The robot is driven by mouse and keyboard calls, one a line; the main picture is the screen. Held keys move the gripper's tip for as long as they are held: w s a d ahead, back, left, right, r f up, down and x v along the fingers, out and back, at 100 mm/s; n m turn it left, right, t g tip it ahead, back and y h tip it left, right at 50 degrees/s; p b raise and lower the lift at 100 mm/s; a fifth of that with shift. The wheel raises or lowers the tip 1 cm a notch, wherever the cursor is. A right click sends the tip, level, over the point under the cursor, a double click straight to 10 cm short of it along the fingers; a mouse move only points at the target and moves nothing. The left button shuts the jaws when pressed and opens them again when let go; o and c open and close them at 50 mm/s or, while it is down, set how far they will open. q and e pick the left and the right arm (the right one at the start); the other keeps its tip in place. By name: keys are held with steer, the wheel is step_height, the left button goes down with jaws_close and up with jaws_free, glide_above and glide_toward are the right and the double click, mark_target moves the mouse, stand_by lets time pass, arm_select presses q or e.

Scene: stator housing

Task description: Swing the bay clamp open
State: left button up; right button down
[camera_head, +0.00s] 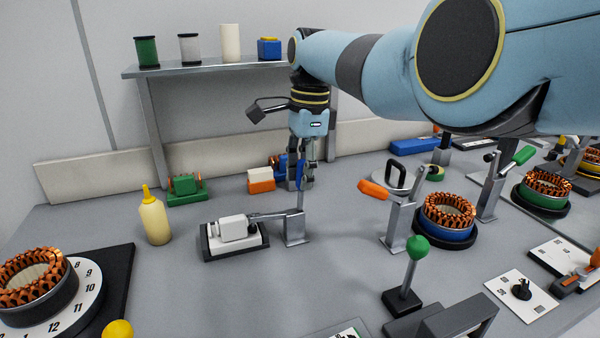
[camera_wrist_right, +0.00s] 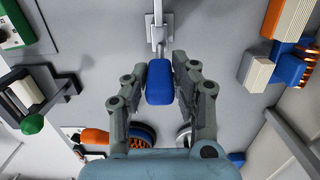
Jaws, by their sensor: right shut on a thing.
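The bay clamp (camera_head: 294,228) is a grey metal post clamp with a blue handle (camera_head: 300,172), which stands upright. Its bar reaches left, with its dark tip at the right end of a white block in the dark-edged bay (camera_head: 209,249). My right gripper (camera_head: 304,160) points down over the clamp and is shut on the blue handle. In the right wrist view the blue handle (camera_wrist_right: 159,82) sits between the two fingers of the gripper (camera_wrist_right: 160,88), with the metal lever running away from it. My left gripper is not in view.
A yellow bottle (camera_head: 155,217) stands left of the bay. An orange-handled clamp (camera_head: 398,222) and a copper-wound stator (camera_head: 447,214) stand to the right. A green-knobbed lever (camera_head: 412,267) is in front. A shelf (camera_head: 215,68) stands behind. The table in front of the bay is clear.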

arm_select(q)
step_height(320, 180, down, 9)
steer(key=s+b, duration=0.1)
steer(key=b, duration=0.8)
arm_select(e)
steer(key=shift+w+d+f+g+y, duration=0.2)
steer(key=shift+d+f+g+y, duration=0.1)
steer(key=shift+d+y, duration=0.5)
steer(key=shift+w+d+f+g+y, duration=0.25)
steer(key=shift+d+y, duration=0.25)
steer(key=shift+y, duration=0.65)
steer(key=shift+w+d+f+g+y, duration=0.15)
steer(key=shift+d+f+g+y, duration=0.15)
steer(key=shift+d+y, duration=0.5)
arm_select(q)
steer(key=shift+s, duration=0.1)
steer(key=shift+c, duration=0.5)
arm_select(e)
steer(key=shift+a, duration=0.15)
